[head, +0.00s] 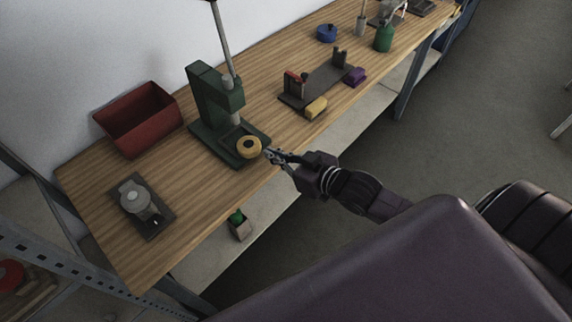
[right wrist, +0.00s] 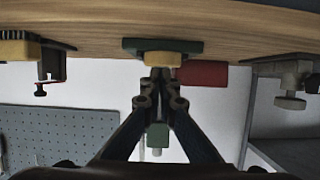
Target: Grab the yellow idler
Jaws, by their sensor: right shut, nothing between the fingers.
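The yellow idler (head: 249,147) is a short round piece with a dark centre. It sits on the base of the green press (head: 216,97), near the front edge of the bench. It also shows as a yellow block shape in the right wrist view (right wrist: 160,58), straight beyond the fingertips. My right gripper (head: 268,154) is shut and empty, its tips close to the idler's right side in the head view. In the right wrist view the fingertips (right wrist: 160,75) overlap the idler's lower edge; whether they touch it I cannot tell. My left gripper is not in view.
A red bin (head: 139,120) and a grey round device on a dark plate (head: 137,203) stand left of the press. A dark fixture (head: 320,84) with yellow (head: 316,107) and purple (head: 355,76) blocks beside it stands right. A lower shelf (head: 262,222) runs under the bench.

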